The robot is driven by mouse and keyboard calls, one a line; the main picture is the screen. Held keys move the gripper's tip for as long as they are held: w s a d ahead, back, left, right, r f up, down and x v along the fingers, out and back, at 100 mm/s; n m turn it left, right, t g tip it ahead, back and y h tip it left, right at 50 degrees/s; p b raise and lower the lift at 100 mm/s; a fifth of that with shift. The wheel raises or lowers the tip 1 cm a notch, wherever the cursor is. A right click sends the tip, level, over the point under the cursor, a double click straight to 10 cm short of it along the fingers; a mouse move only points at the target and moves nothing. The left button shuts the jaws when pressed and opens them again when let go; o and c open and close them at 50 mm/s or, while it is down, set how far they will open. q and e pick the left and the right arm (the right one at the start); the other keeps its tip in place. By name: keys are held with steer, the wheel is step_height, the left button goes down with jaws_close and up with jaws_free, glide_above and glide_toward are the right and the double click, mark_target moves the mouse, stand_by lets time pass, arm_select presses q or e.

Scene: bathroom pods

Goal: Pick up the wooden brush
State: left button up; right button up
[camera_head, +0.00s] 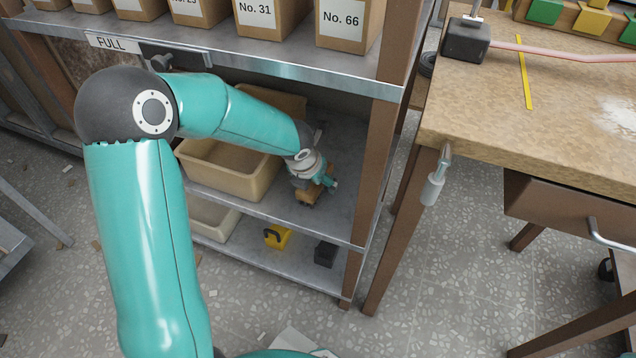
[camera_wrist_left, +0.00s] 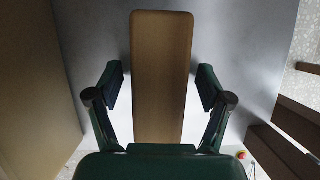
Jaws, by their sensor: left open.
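The wooden brush (camera_wrist_left: 161,62) shows in the left wrist view as a long, flat wooden block with rounded corners, lying on the grey metal shelf. My left gripper (camera_wrist_left: 160,86) is open, with one finger on each side of the block and a gap on both sides. In the head view, my left arm reaches into the middle shelf. The left gripper (camera_head: 318,184) is over the brush (camera_head: 308,196) there and partly hides it. The brush's underside and any bristles are hidden. My right gripper is in neither view.
A beige bin (camera_head: 228,166) stands left of the gripper on the same shelf. A brown shelf post (camera_head: 377,150) rises to the right. Numbered boxes (camera_head: 345,25) fill the shelf above. A yellow item (camera_head: 278,238) and a dark block (camera_head: 325,253) lie on the shelf below.

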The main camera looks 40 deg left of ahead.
arm_select(q)
steer(key=c, duration=1.3)
steer(key=shift+r, duration=0.15)
steer(key=shift+c, duration=0.2)
steer(key=shift+r, duration=0.2)
steer(key=shift+r+p, duration=0.35)
steer(key=shift+p, duration=0.05)
step_height(320, 180, up, 3)
steer(key=shift+p, duration=1.2)
steer(key=s+d+b, duration=0.3)
steer(key=s+b, duration=0.4)
steer(key=s, duration=1)
steer(key=shift+s+f, duration=0.2)
steer(key=shift+s, duration=0.15)
